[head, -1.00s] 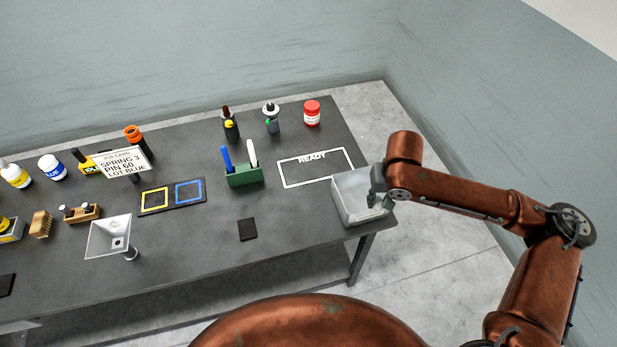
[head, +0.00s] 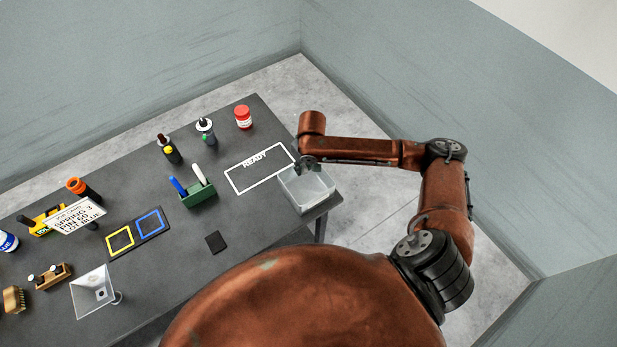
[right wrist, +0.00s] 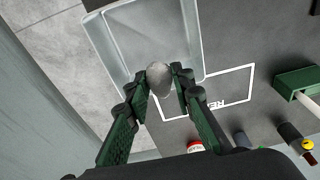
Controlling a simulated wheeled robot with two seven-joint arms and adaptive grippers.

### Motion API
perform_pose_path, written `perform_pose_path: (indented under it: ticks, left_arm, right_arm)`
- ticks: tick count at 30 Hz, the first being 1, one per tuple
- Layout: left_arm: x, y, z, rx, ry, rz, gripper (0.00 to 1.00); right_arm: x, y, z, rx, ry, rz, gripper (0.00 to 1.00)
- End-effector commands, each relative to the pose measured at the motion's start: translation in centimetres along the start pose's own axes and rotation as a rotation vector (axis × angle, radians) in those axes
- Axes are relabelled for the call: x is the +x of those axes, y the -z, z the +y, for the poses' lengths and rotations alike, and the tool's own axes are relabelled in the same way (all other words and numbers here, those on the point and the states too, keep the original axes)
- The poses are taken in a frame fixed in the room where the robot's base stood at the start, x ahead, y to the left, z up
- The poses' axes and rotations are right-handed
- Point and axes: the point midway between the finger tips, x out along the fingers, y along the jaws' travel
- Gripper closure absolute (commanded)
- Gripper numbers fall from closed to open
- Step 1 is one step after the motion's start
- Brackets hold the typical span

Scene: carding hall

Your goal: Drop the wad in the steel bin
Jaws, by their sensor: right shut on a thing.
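The wad (right wrist: 159,78) is a small pale grey lump between the fingertips of my right gripper (right wrist: 161,84) in the right wrist view. The gripper is shut on it. The steel bin (head: 310,193) is an open, pale grey box at the table's right end; it also shows in the right wrist view (right wrist: 135,45). In the head view my right gripper (head: 307,163) is at the bin's back rim, and the wad cannot be made out there. In the right wrist view the wad overlaps the near part of the bin. My left gripper is not in view.
The dark table (head: 225,270) holds a white READY outline (head: 262,185) beside the bin, a green pen holder (head: 198,194), a red-capped jar (head: 243,117), a clear funnel (head: 94,292) and several bottles. Bare floor lies beyond the table's right end.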

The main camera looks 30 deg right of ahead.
Motion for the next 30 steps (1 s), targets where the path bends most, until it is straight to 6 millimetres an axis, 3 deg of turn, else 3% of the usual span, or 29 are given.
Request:
perform_pose_path:
  ticks: [1, 3, 11, 17, 30]
  left_arm:
    - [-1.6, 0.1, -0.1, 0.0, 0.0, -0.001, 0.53]
    - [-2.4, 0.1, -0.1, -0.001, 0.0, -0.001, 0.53]
    - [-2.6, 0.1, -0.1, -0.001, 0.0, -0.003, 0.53]
    - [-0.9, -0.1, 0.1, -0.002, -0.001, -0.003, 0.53]
    - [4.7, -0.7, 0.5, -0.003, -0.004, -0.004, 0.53]
  right_arm:
    - [-0.5, -0.4, 0.7, -0.002, -0.003, -0.006, 0.84]
    - [-0.2, -0.7, 1.4, -0.01, -0.008, -0.006, 0.84]
    - [0.9, -1.4, 2.5, -0.021, -0.016, -0.006, 0.84]
    - [2.1, -1.6, 2.5, -0.021, -0.016, -0.005, 0.84]
    - [6.2, -2.2, 2.6, -0.02, -0.017, -0.005, 0.84]
